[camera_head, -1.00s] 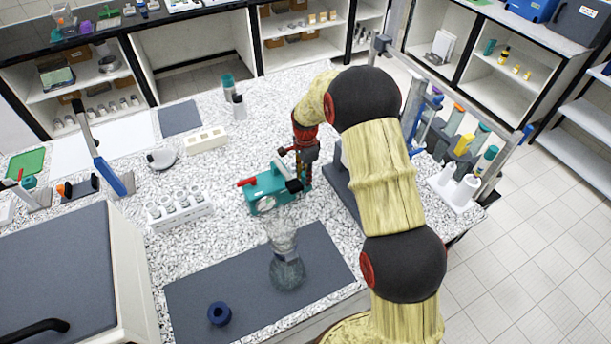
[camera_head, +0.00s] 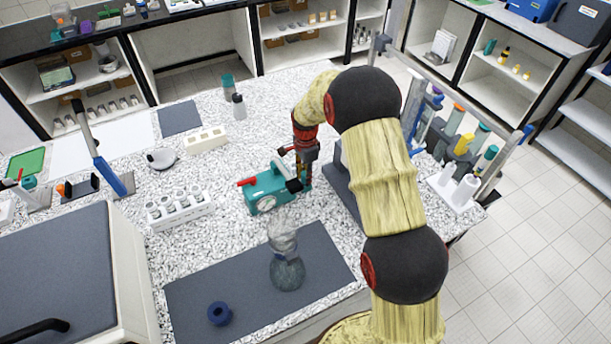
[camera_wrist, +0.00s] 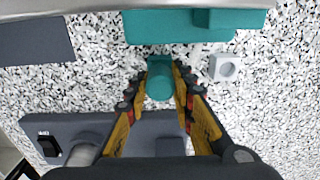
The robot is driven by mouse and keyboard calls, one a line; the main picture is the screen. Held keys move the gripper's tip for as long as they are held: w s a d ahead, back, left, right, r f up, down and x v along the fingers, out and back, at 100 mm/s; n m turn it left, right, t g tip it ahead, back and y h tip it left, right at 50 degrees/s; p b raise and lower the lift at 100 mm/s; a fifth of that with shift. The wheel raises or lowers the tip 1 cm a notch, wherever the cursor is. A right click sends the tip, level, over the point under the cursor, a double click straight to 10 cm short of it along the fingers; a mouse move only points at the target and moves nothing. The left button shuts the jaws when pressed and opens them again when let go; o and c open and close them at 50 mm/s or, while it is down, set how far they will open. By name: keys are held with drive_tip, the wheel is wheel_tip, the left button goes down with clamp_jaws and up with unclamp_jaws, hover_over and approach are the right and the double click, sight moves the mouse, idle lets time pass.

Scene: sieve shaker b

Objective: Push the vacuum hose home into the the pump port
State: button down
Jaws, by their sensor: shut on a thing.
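The teal pump (camera_head: 262,192) stands on the speckled bench, with a round gauge and a red handle. Its teal body also shows at the top of the wrist view (camera_wrist: 180,27). My gripper (camera_head: 303,176) is beside the pump's right end and points down. In the wrist view, my gripper (camera_wrist: 161,76) is shut on a short teal cylinder (camera_wrist: 160,82), which I take to be the hose end. A small pale block with a round hole (camera_wrist: 225,68) lies right of it, close to the pump. I cannot tell which opening is the port, or how far the hose end is seated.
A glass flask (camera_head: 287,268) and a dark blue ring (camera_head: 219,313) stand on the grey mat (camera_head: 200,287) in front. A white rack of vials (camera_head: 180,210) is left of the pump. A grey base (camera_wrist: 60,125) lies below my fingers in the wrist view.

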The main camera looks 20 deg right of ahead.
drive_tip(key=shift+f, duration=0.4)
idle(0.8)
drive_tip(key=c, duration=1.5)
unclamp_jaws()
drive_tip(key=shift+o, duration=0.2)
wheel_tip(320, 180, up, 12)
